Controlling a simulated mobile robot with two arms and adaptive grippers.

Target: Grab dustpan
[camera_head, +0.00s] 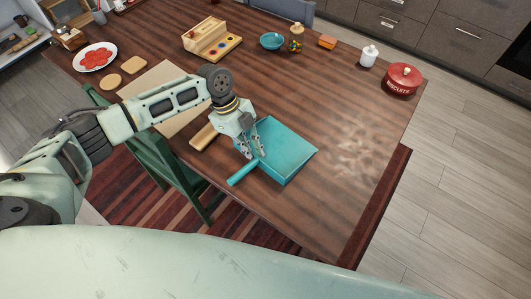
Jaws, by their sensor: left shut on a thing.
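The teal dustpan (286,147) lies on the striped wooden table, near its front edge. Its pan points to the back right and its handle (242,173) points to the front left. My left gripper (255,154) reaches down over the dustpan from the left and is shut on it where the handle meets the pan. The fingers hide part of that joint. My right gripper is not in view.
A cutting board (160,85) is partly behind my arm. A red biscuit tin (402,80) and a white jar (369,56) stand at the right. The table (330,190) is clear right of the dustpan.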

